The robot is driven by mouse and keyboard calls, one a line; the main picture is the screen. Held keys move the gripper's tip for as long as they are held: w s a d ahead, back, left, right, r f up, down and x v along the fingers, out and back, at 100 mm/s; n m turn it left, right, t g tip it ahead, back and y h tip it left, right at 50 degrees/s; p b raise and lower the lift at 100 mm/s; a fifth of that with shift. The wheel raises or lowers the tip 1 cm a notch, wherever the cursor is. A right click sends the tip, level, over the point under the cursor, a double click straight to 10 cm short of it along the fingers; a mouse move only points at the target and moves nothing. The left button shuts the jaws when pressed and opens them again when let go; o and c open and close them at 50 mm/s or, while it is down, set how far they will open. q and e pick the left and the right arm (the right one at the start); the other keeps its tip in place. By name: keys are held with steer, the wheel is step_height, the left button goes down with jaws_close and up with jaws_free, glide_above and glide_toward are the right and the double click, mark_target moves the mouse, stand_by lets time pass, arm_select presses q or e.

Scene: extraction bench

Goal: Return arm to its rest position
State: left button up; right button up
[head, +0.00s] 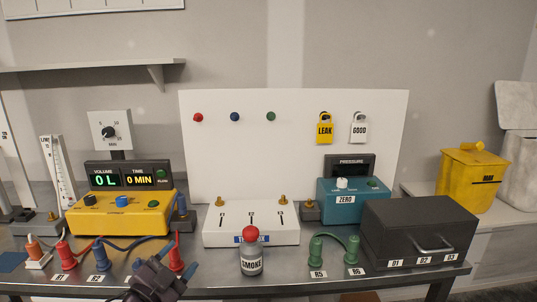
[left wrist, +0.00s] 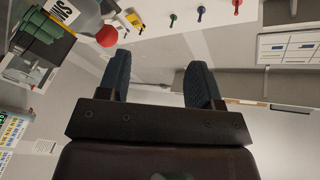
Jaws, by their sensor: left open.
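My left gripper (head: 168,272) is low at the front edge of the bench in the head view, left of the grey smoke bottle (head: 251,262) with its red cap. Its two fingers stand apart with nothing between them in the left wrist view (left wrist: 160,85). The smoke bottle stands upright on the bench, apart from the gripper. It shows in part at the upper left of the left wrist view, where its red cap (left wrist: 107,36) is clear. My right gripper is in neither view.
Red tube ends (head: 176,254) stand close behind the gripper. The yellow volume box (head: 122,215), white valve block (head: 251,223), green tube R5–R6 (head: 333,245) and dark drawer box (head: 418,228) fill the bench. A yellow bin (head: 472,178) stands at right.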

arm_select(q)
steer(key=s+a+f+n+g+y, duration=0.3)
steer(key=s+a+f+n, duration=0.1)
steer(key=s+f, duration=0.9)
steer(key=s+a+f+n+g+y, duration=0.3)
steer(key=s+f+n, duration=0.4)
steer(key=s+f, duration=0.7)
steer(key=shift+s+a+f+n+g+y, duration=0.2)
steer(key=shift+s+a+n+g+y, duration=0.15)
steer(key=shift+a+y, duration=0.3)
steer(key=shift+d, duration=0.1)
